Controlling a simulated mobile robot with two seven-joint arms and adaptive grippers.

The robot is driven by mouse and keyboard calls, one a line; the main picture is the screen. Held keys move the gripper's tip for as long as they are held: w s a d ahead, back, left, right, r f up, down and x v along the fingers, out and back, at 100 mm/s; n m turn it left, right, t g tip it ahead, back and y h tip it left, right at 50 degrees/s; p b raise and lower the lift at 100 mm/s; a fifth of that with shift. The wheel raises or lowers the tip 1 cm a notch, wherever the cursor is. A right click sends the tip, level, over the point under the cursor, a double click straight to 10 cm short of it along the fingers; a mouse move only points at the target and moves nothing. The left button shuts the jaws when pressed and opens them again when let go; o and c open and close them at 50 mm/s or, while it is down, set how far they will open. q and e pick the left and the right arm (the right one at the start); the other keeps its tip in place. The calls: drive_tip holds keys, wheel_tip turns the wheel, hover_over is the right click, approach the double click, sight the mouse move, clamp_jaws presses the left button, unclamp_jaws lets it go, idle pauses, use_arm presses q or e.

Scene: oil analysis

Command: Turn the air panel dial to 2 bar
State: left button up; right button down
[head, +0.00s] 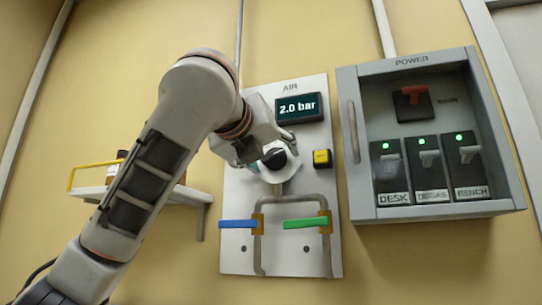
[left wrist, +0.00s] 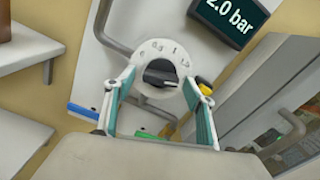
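The white air panel (head: 236,190) is on the wall, and its display (head: 299,108) reads 2.0 bar. The dial is a black knob (head: 279,158) on a pale round plate below the display, partly hidden by my left gripper (head: 262,150). In the left wrist view the dial knob (left wrist: 160,73) sits beyond and between the two teal-padded fingers of my left gripper (left wrist: 160,105). The fingers stand apart on either side, with visible gaps to the knob. My right gripper is in neither view.
A yellow button (head: 322,158) is right of the dial. Blue (head: 239,224) and green (head: 305,222) valve handles are on pipes below. A grey power box (head: 432,206) with a red switch and several levers hangs at right. A shelf (head: 181,194) is at left.

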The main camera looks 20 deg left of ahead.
use_arm(q)
drive_tip(key=shift+s, duration=0.1)
drive_tip(key=s, duration=1.1)
drive_tip(key=shift+s+a, duration=0.2)
drive_tip(key=shift+s, duration=0.2)
